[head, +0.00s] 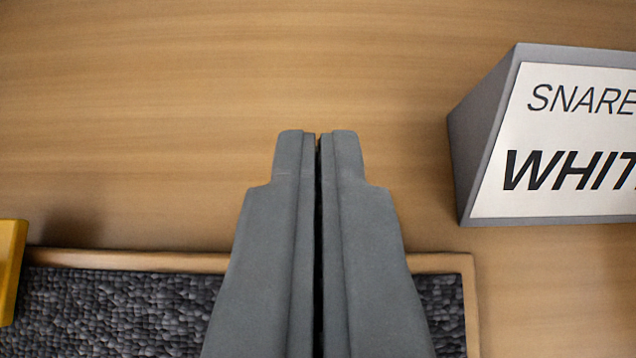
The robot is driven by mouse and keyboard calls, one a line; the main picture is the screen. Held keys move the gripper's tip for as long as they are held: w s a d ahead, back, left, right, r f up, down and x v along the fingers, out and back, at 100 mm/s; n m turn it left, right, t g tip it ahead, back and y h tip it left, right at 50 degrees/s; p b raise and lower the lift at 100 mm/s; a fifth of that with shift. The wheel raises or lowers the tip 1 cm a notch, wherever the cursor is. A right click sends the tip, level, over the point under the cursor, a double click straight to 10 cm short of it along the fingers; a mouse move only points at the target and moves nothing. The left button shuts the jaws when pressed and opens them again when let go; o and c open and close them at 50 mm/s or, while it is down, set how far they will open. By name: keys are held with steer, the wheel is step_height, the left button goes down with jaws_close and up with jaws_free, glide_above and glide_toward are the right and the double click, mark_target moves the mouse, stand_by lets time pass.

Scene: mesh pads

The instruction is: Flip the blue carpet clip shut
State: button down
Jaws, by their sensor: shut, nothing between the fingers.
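My gripper (318,140) is in the middle of the view, its two grey fingers shut together with nothing between them. The fingertips appear over bare wood, just beyond the edge of a dark, pebbly-textured pad (110,310) in a wooden frame. The fingers hide part of that pad and its frame. No blue carpet clip is visible in this view.
A grey wedge-shaped sign (570,140) reading "SNARE" and "WHIT", cut off by the edge, stands at the right. A yellow object (10,270) shows partly at the left edge. The wooden surface (200,80) is clear at the upper left and middle.

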steer(key=shift+s, duration=0.2)
steer(key=shift+s+f, duration=0.15)
steer(key=shift+s, duration=0.55)
steer(key=shift+s+f, duration=0.2)
steer(key=shift+s, duration=0.25)
steer(key=shift+s+f, duration=0.2)
steer(key=shift+s, duration=0.25)
steer(key=shift+w, duration=0.1)
steer(key=shift+w+f, duration=0.1)
steer(key=shift+w, duration=0.65)
